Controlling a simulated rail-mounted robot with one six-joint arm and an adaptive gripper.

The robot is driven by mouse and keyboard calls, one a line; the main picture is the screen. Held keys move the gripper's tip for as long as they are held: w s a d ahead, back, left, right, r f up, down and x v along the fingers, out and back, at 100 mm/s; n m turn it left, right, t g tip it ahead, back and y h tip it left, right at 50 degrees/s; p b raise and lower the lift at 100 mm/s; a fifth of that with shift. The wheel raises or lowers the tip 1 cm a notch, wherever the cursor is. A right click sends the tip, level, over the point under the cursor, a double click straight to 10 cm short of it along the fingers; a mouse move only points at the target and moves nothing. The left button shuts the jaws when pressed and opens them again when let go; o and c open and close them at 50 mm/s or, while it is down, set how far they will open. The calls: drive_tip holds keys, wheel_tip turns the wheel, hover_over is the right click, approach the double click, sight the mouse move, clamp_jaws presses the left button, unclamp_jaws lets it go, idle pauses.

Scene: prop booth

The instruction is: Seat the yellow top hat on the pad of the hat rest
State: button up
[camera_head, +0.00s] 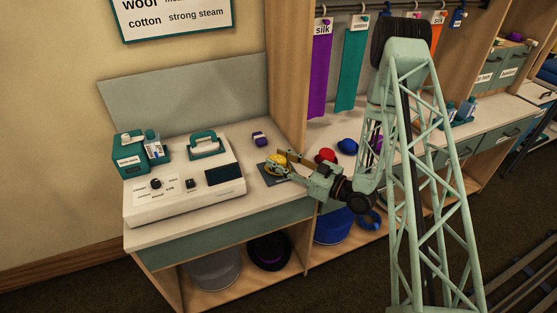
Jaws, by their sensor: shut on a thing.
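The yellow top hat (277,160) is small in view and partly covered by my gripper's fingers. My gripper (282,164) reaches in from the right, low over the counter, and is shut on the hat. A dark, flat piece (266,169), perhaps the hat rest, shows beneath and around the hat on the counter's right part. The pad cannot be made out. I cannot tell whether the hat touches it or hangs just above it.
A white steam machine (150,206) and teal boxes (127,155) fill the counter's left. A purple item (259,139) lies behind the hat. Red (326,156) and blue (347,146) hats lie on the counter beyond the wooden divider. The counter's front right strip (270,205) is clear.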

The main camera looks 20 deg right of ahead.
idle(0.4)
drive_tip(key=o, duration=0.8)
drive_tip(key=shift+s+d, duration=0.1)
drive_tip(key=shift+s, duration=0.05)
drive_tip(key=shift+v, duration=5.8)
